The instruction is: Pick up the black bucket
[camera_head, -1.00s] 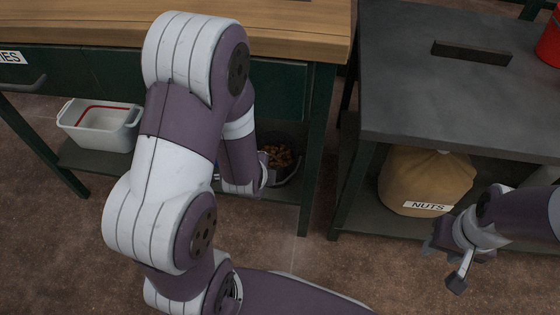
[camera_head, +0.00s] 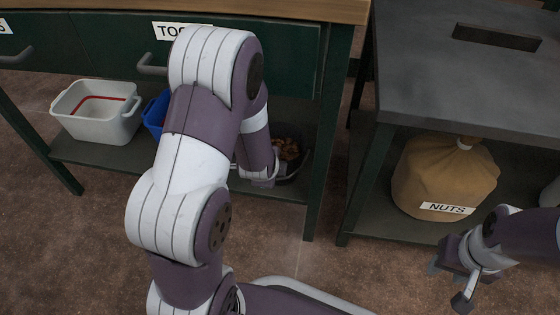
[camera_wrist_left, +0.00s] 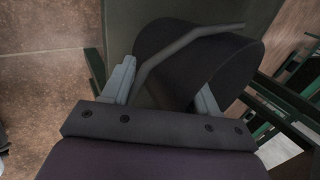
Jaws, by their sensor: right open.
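The black bucket (camera_head: 297,168) stands on the lower shelf of the green workbench, holding brown pieces. My left arm hides part of it in the head view. In the left wrist view the bucket (camera_wrist_left: 220,68) is dark and round, with its grey handle (camera_wrist_left: 185,43) slanting across it. My left gripper (camera_wrist_left: 166,76) is open, its two fingers well apart in front of the bucket. The handle's lower end runs close to one finger; I cannot tell whether they touch. My right gripper (camera_head: 452,284) is open and empty, at the lower right near the nuts sack.
A white bin (camera_head: 98,121) and a partly hidden blue bin (camera_head: 156,112) share the bucket's shelf. A nuts sack (camera_head: 440,180) sits under the grey table (camera_head: 430,85) on the right. A bench leg (camera_head: 326,150) stands just right of the bucket. Floor in front is clear.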

